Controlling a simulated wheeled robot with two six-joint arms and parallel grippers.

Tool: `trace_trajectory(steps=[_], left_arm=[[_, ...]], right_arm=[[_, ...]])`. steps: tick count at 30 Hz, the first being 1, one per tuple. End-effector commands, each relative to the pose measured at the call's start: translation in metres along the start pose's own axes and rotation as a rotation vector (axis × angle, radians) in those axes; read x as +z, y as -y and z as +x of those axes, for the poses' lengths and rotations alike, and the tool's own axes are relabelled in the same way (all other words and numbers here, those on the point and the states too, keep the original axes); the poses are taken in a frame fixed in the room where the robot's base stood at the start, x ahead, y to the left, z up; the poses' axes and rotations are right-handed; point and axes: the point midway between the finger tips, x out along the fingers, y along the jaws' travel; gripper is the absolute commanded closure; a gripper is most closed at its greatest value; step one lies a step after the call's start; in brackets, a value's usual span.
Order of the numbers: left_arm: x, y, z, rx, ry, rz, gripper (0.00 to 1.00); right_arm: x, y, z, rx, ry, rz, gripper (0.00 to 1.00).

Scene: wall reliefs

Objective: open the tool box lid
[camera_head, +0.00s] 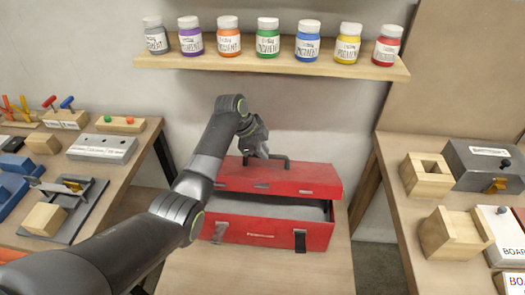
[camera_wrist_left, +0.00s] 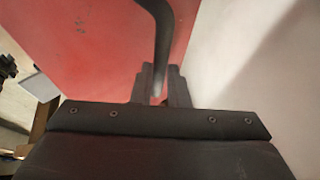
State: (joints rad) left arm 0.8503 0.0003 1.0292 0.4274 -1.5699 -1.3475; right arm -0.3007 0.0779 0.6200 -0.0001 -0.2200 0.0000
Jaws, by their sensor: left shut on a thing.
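The red tool box (camera_head: 255,233) sits on the middle table, with two dark latches on its front. Its red lid (camera_head: 300,180) is raised at the front, and the grey interior (camera_head: 270,207) shows in the gap below it. The dark lid handle (camera_head: 284,162) is on the lid. My left gripper (camera_head: 262,154) is at the handle's left part. In the left wrist view my left gripper (camera_wrist_left: 160,88) is shut on the handle (camera_wrist_left: 162,40), with the red lid (camera_wrist_left: 95,50) behind. My right gripper is not in view.
A wall shelf (camera_head: 270,62) with several pigment jars hangs above the box. A left table (camera_head: 95,170) holds tools and wooden blocks. A right table (camera_head: 430,150) holds wooden and grey boxes. The middle table (camera_head: 255,275) is bare in front of the tool box.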

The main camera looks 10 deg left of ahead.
Motion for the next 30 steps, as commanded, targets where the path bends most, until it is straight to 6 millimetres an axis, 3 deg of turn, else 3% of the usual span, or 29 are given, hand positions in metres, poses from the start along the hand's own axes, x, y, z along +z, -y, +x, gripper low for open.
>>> trace_trajectory(steps=[27,28,30], left_arm=[[0.0011,0.0007,0.0004,-0.005,0.002,0.0,1.0],[0.0011,0.0007,0.0004,-0.005,0.002,-0.001,0.82],[0.0011,0.0007,0.0004,-0.004,0.002,-0.001,0.73]], right_arm=[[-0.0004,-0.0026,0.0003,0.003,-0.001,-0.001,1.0],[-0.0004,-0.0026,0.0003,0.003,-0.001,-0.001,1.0],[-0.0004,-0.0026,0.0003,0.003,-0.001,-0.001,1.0]])
